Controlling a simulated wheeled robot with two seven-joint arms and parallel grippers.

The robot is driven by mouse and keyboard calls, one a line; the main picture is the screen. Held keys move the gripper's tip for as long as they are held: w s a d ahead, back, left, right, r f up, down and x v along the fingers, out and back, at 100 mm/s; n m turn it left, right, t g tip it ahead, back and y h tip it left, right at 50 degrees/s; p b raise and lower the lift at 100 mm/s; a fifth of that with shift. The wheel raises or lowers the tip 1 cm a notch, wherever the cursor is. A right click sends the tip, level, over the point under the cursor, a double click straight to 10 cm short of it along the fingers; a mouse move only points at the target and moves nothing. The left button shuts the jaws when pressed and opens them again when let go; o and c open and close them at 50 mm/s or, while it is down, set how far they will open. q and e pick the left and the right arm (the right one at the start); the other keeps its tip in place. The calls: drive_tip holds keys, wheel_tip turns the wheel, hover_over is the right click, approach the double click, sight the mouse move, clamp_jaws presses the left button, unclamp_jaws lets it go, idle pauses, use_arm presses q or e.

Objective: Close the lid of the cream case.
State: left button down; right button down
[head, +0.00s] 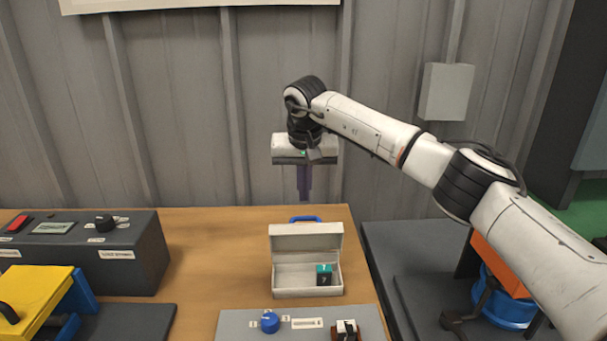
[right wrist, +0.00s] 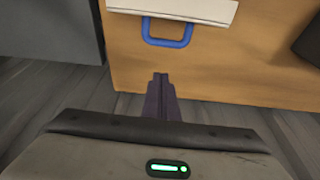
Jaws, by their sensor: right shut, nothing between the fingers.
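The cream case (head: 290,292) stands open on the wooden table, with its lid (head: 305,241) raised at the back. A blue handle (head: 305,219) is on the lid's upper edge. In the right wrist view the lid (right wrist: 180,8) and the blue handle (right wrist: 167,42) show at the top. A dark block with a teal top (head: 324,274) sits inside the case at the right. My right gripper (head: 304,196) points down above and behind the lid, apart from it. Its purple fingers (right wrist: 160,95) are shut and empty. My left gripper is out of view.
A grey panel with a blue knob (head: 270,322) lies in front of the case. A dark grey control box (head: 140,250) and a yellow-topped object (head: 35,292) stand at the left. A grey wall rises behind the table. Bare tabletop lies left of the case.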

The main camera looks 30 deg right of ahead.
drive_tip(key=shift+s+a+f+p, duration=0.15)
drive_tip(key=shift+s+a+f, duration=0.2)
drive_tip(key=shift+s+f, duration=0.3)
drive_tip(key=shift+s+a+f+p, duration=0.15)
drive_tip(key=shift+s+a+f, duration=0.25)
drive_tip(key=shift+s, duration=0.35)
drive_tip(key=shift+a, duration=0.1)
